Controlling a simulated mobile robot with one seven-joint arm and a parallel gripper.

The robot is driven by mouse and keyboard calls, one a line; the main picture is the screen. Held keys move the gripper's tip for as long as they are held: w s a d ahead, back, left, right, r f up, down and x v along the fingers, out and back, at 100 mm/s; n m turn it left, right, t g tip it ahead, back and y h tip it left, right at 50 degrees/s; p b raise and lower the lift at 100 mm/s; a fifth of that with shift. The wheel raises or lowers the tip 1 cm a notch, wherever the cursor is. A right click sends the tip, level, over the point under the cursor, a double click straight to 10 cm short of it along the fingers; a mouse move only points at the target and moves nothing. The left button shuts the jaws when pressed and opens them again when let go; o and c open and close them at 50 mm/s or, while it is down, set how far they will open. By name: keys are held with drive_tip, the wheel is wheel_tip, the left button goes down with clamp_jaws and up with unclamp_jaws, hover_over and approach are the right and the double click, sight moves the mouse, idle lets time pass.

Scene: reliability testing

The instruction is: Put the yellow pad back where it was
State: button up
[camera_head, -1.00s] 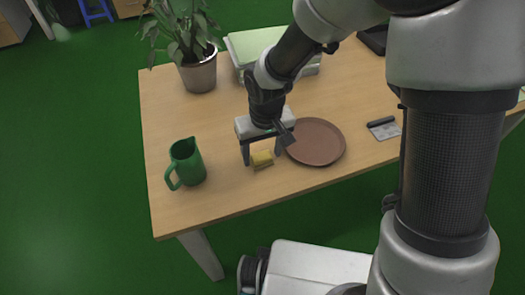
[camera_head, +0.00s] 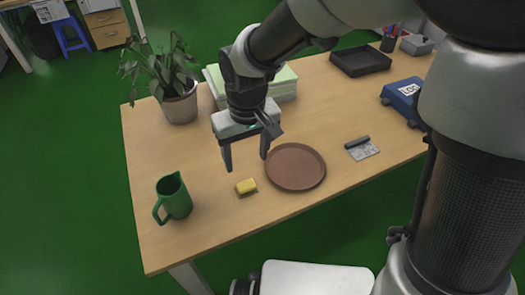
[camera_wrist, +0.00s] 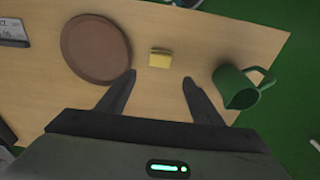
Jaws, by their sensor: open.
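The yellow pad (camera_head: 246,187) lies on the wooden table between the green pitcher and the brown round plate. In the wrist view the yellow pad (camera_wrist: 160,58) shows beyond and between my fingertips, touching neither. My gripper (camera_head: 246,162) is open and empty, raised above the table just behind the pad in the head view. Its two fingers also show wide apart in the wrist view (camera_wrist: 158,80).
The brown plate (camera_head: 295,167) lies right of the pad and the green pitcher (camera_head: 174,197) stands left of it. A potted plant (camera_head: 180,102), a pale green stack (camera_head: 285,82), a black tray (camera_head: 360,61), a blue case (camera_head: 402,97) and a small card (camera_head: 362,150) are also on the table.

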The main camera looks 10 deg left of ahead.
drive_tip(key=s+d+r+m+t, duration=0.2)
drive_tip(key=d+r+m, duration=0.1)
drive_tip(key=d+r, duration=0.8)
drive_tip(key=s+d+r+m+t, duration=0.1)
drive_tip(key=s+d+r, duration=0.1)
drive_tip(key=s+d, duration=0.2)
drive_tip(key=s+d+r+m+t, duration=0.1)
drive_tip(key=s+d, duration=0.3)
drive_tip(key=d, duration=0.4)
drive_tip(key=shift+s+r+m+h, duration=0.15)
drive_tip(key=shift+r+m+h, duration=0.25)
drive_tip(key=shift+r+m, duration=0.35)
drive_tip(key=shift+s, duration=0.1)
